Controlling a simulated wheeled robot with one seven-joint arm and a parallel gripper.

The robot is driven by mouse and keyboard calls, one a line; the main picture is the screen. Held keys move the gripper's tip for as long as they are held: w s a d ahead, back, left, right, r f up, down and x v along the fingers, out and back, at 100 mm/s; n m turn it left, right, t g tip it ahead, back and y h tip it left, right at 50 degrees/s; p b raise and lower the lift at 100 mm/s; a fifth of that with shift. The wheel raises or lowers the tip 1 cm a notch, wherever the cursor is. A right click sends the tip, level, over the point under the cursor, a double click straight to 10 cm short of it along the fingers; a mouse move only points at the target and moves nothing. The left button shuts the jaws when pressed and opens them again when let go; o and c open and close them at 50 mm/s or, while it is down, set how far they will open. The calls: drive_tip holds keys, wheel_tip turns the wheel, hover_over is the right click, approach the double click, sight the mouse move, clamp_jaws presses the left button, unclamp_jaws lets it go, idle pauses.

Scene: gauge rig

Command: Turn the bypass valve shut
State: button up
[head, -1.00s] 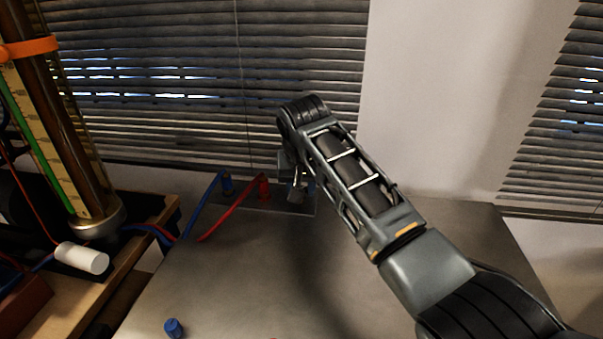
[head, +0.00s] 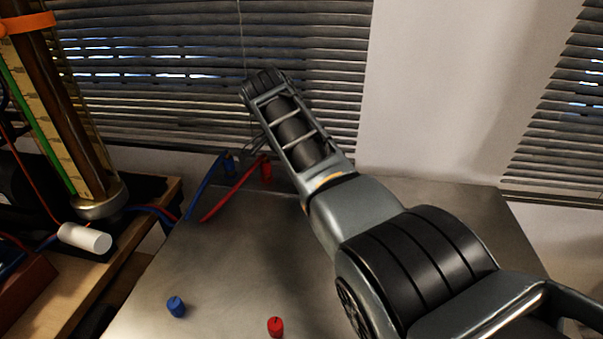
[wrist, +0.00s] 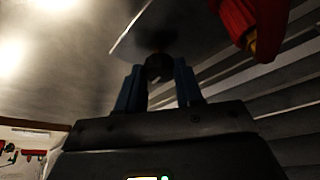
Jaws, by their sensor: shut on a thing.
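In the wrist view, the two blue fingers of my gripper (wrist: 158,76) are closed about a small dark round knob (wrist: 159,65), which I take to be the bypass valve's handle. The picture is dark and blurred there, so the angle of the handle cannot be told. A grey metal surface (wrist: 90,70) lies beyond the knob. In the head view my arm's links cover the gripper and the valve, at the far edge of the metal table (head: 235,260).
A red fitting (head: 266,170) with a red hose (head: 232,192) and a blue fitting (head: 229,164) stand left of my arm. A blue cap (head: 176,307) and a red cap (head: 275,327) are at the table's front. A gauge column (head: 72,130) and white cylinder (head: 85,238) are left.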

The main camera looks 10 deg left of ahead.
drive_tip(key=shift+m+b, duration=0.5)
drive_tip(key=shift+m, duration=0.1)
drive_tip(key=shift+w+g+h, duration=0.1)
drive_tip(key=shift+g+h, duration=0.2)
drive_tip(key=o, duration=1)
drive_tip(key=shift+o, duration=0.2)
drive_tip(key=shift+a+r, duration=0.1)
drive_tip(key=shift+r, duration=0.05)
drive_tip(key=v, duration=0.7)
drive_tip(key=shift+r, duration=0.25)
drive_tip(key=shift+s, duration=0.2)
